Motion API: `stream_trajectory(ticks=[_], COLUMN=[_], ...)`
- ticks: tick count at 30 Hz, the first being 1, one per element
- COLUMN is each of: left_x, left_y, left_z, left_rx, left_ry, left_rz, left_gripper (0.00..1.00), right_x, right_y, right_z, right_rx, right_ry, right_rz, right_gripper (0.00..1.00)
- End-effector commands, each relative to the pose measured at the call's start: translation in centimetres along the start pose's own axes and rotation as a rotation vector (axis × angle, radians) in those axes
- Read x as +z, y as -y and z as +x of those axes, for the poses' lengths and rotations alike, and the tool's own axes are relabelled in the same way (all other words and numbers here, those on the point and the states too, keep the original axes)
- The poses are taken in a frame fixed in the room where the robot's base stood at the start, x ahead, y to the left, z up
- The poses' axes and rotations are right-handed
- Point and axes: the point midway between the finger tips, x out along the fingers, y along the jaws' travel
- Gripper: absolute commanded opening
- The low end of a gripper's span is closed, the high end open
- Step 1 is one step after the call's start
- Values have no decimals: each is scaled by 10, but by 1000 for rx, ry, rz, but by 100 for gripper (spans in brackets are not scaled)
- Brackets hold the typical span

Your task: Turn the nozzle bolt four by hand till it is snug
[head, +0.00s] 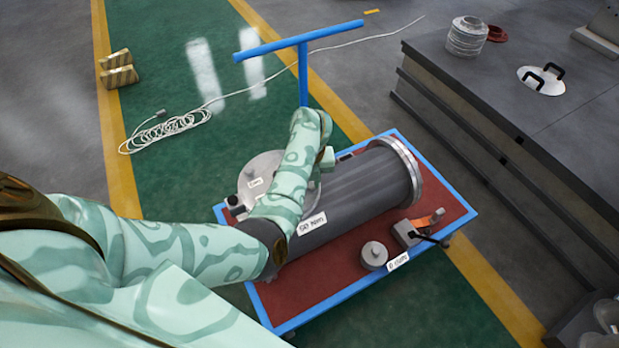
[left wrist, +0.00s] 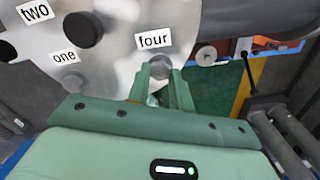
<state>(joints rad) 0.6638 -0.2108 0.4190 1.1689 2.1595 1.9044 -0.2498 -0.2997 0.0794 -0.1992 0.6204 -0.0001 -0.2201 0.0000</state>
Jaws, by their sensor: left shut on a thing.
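In the left wrist view a pale metal flange plate (left wrist: 115,60) carries labels one, two and four, with dark round holes or bolts beside one and two. Nozzle bolt four (left wrist: 159,72) is a small grey head just below the label four. My left gripper (left wrist: 160,66) is shut on it, one finger on each side. In the head view my left arm reaches over the grey flanged shell (head: 350,190) to the round plate (head: 258,170); my arm hides the fingertips and the bolt there. My right gripper is not in view.
The shell lies on a red cart top with a blue rim (head: 330,310) and blue handle (head: 303,45). A grey round part (head: 374,254) and an orange-tipped clamp (head: 425,226) lie in front. A dark bench (head: 480,80) stands right; a white cable (head: 180,124) lies behind.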

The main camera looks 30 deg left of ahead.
Motion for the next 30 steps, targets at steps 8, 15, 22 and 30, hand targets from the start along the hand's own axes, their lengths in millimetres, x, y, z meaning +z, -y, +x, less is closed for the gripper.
stream_trajectory(ticks=[8,15,22,30], left_x=[2,2,2,2], left_y=[1,1,1,1], left_z=[-3,-3,-3,-3], left_rx=[-2,-2,-2,-2], left_ry=[4,6,8,6], left_rz=[113,146,147,146], left_gripper=[0,0,0,44], right_x=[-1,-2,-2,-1], right_y=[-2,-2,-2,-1], right_z=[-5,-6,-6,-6], right_rx=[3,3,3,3], right_ry=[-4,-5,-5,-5], right_rz=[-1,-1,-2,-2], right_gripper=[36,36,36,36])
